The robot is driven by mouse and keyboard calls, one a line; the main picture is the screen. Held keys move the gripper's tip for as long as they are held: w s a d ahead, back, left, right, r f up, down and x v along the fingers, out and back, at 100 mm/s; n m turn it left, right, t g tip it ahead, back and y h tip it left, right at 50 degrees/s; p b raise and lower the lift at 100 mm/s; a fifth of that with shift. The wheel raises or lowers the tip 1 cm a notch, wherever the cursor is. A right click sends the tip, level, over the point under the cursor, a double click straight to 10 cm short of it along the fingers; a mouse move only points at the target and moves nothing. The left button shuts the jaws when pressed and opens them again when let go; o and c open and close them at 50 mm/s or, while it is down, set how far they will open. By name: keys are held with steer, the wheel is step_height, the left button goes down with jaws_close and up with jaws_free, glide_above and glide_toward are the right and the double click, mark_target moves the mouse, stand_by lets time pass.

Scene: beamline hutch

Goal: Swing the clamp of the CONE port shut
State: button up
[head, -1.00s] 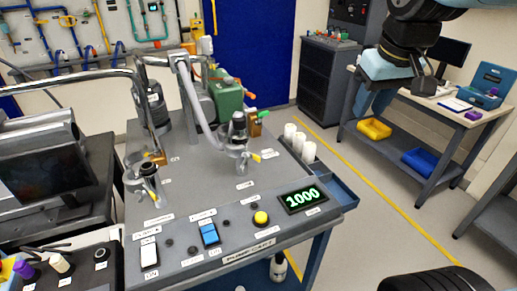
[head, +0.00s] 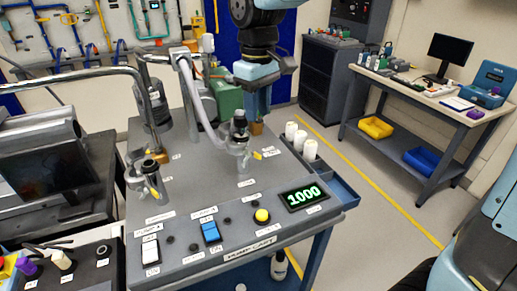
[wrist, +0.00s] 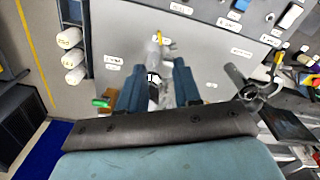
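The pump cart (head: 205,262) has two port fittings on its grey top, each with a yellow-tipped clamp lever. The right port (head: 240,152) has a dark cap-like part and a grey hose, with its yellow lever tip (head: 257,156) at the right. The left port (head: 146,178) is joined to a metal pipe, with its yellow tip (head: 153,193) in front. The small labels are too blurred to tell which is CONE. My gripper (wrist: 157,72) is open and points down, its fingers on both sides of the right port in the wrist view. I see nothing held.
A green box-shaped unit (head: 228,98) stands behind the right port. White cylinders (head: 300,138) sit in a blue side tray at the cart's right. The floor to the right is clear up to a bench (head: 420,95).

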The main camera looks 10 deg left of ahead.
mark_target(240, 150)
step_height(240, 150, down, 12)
steer(key=shift+f, duration=0.1)
stand_by(0.4)
jaws_close()
steer(key=shift+w, duration=0.1)
stand_by(1.3)
